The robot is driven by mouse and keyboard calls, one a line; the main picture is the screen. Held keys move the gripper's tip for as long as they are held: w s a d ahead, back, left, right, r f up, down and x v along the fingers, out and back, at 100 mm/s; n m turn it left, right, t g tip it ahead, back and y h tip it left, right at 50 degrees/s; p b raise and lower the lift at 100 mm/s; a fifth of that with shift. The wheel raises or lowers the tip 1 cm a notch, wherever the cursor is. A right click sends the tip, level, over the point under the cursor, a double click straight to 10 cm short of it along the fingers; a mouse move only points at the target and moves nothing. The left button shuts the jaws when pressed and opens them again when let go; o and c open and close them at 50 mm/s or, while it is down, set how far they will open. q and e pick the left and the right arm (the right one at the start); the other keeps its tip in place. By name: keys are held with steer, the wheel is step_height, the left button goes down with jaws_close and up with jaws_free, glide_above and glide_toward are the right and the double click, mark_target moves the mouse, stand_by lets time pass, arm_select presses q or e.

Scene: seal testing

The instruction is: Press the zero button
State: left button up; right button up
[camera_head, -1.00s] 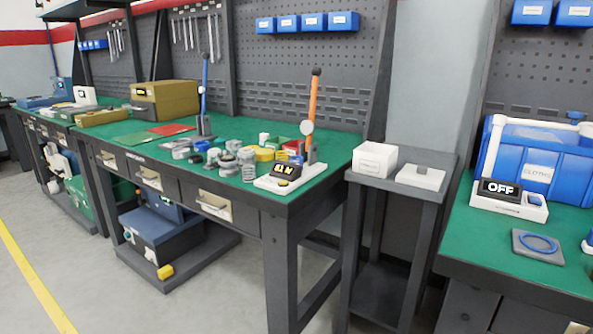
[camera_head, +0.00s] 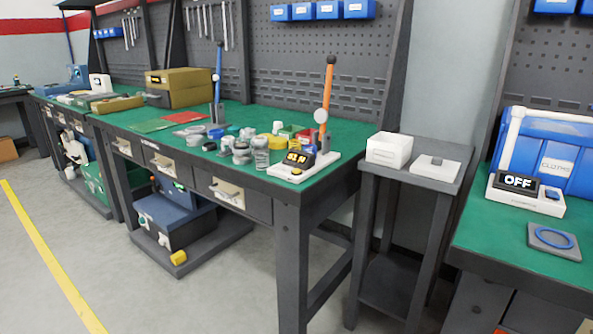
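A white device with a small dark display (camera_head: 297,159) stands near the front right corner of the long green bench. Its lit digits are too small to read surely. A yellow round button (camera_head: 297,171) sits on its base below the display; I cannot read a label on it. An upright orange lever (camera_head: 328,92) with a black knob and a round dial rises behind it. A second white device (camera_head: 525,194), with a display reading OFF (camera_head: 518,182) and a blue switch (camera_head: 552,194), stands on the right bench. Neither gripper is in view.
Between the benches stands a grey side stand (camera_head: 428,157) with a white box (camera_head: 390,149) and a small white block (camera_head: 432,168). Metal parts crowd the long bench left of the display. Clear floor (camera_head: 125,270) lies in front, with a yellow line (camera_head: 50,256).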

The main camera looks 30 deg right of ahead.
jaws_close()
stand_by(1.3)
